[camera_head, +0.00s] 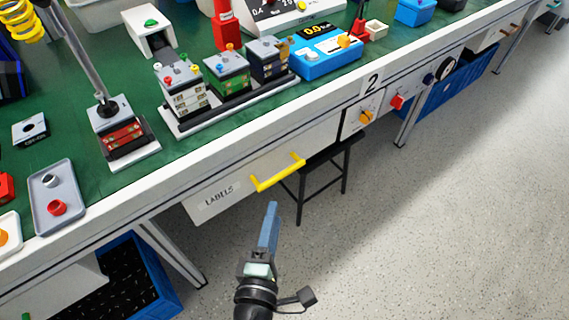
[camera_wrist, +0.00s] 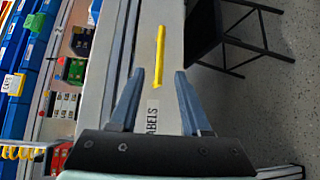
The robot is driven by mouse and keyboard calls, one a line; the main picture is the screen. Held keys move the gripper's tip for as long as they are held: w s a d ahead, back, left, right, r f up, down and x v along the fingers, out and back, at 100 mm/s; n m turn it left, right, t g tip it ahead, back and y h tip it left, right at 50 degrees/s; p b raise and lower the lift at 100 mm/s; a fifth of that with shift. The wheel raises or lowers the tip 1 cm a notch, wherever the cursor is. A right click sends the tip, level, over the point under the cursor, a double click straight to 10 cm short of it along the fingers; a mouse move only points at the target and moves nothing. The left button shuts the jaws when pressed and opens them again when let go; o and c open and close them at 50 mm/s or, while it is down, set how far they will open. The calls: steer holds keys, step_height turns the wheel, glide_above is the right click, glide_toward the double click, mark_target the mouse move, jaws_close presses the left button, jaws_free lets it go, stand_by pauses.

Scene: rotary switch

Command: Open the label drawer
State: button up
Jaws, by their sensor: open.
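The label drawer (camera_head: 228,196) is a white front under the bench edge, marked "LABELS". It sits flush with the bench as far as I can see. Its yellow bar handle (camera_head: 278,172) is on the right part of the front. In the wrist view the handle (camera_wrist: 160,55) stands upright in the picture, beyond the fingertips and roughly between them. My gripper (camera_head: 270,222) is below and in front of the drawer, apart from the handle. The wrist view shows my gripper (camera_wrist: 157,85) with two blue-grey fingers spread wide and nothing between them.
A black stool (camera_head: 325,175) stands under the bench, right of the drawer. A panel with a yellow knob (camera_head: 366,117) and a red knob (camera_head: 398,101) is farther right. A blue bin (camera_head: 150,280) is below left. The floor in front is clear.

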mark_target(283, 172)
steer(key=x, duration=1.3)
steer(key=shift+f, duration=0.1)
steer(key=shift+s, duration=0.1)
jaws_close()
stand_by(1.0)
